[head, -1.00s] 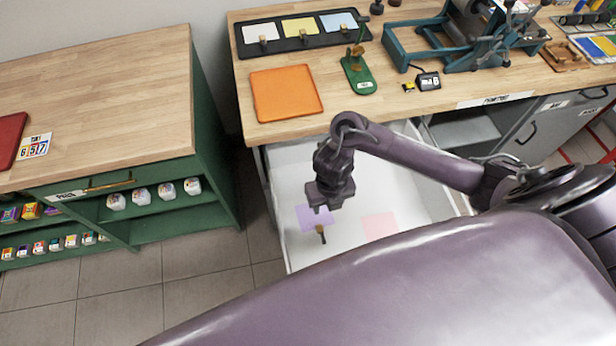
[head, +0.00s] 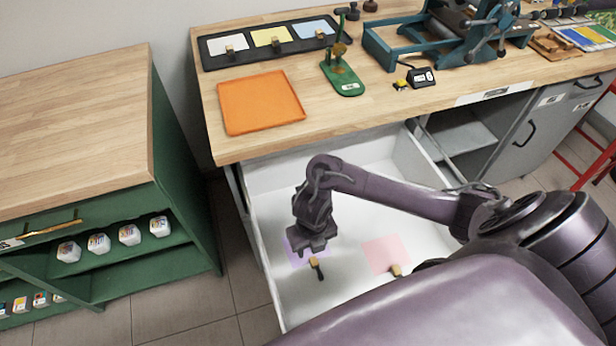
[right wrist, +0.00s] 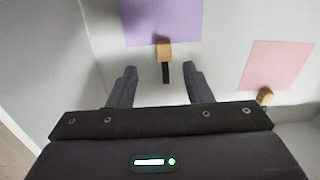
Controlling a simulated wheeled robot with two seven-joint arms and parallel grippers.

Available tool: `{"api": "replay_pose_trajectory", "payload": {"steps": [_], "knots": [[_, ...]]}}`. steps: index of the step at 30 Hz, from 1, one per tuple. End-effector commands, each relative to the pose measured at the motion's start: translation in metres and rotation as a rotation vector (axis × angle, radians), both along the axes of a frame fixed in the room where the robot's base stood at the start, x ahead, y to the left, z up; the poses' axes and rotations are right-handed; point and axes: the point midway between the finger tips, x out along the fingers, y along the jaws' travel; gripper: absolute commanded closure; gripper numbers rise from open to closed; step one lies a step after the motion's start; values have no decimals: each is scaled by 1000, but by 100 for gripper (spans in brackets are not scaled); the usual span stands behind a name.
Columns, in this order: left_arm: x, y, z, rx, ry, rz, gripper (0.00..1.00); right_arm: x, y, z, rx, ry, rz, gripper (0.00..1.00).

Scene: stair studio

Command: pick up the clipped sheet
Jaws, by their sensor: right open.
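A purple sheet (head: 291,256) with a wood-and-black clip (head: 317,271) on its near edge lies in the open white drawer. In the right wrist view the purple sheet (right wrist: 160,20) is at the top, and its clip (right wrist: 164,51) points down between my fingers. My right gripper (head: 313,247) is open and empty, pointing down over this sheet and hiding part of it in the head view. In the right wrist view its fingers (right wrist: 160,75) stand either side of the clip's line, apart from it. A pink sheet (head: 385,252) with a similar clip (head: 396,270) lies to the right.
The white drawer (head: 270,185) has raised walls around the sheets. The bench above holds an orange tray (head: 260,102), a black tray (head: 262,40) of clipped sheets, a green stand (head: 343,78) and a teal press (head: 440,35). A green cabinet (head: 180,160) stands left.

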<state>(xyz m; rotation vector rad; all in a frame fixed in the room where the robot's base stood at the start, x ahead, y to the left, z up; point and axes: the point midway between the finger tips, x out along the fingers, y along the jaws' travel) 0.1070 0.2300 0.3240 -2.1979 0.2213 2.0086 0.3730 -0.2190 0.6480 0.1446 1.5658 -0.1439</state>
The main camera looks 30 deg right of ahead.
Motion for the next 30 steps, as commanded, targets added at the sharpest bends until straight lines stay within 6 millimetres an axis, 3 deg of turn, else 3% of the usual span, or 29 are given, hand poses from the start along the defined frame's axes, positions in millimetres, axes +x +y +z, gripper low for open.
{"api": "replay_pose_trajectory", "payload": {"steps": [15, 26, 30], "knots": [[1, 0, -19, -1, -2, 1, 64, -4, -5, -68, 0, 3, -1, 55], [1, 0, -19, -1, -3, 1, 64, -3, -5, -76, -1, 0, 0, 55], [1, 0, -19, -1, -3, 1, 64, -3, -5, -76, -1, 0, 0, 73]]}}
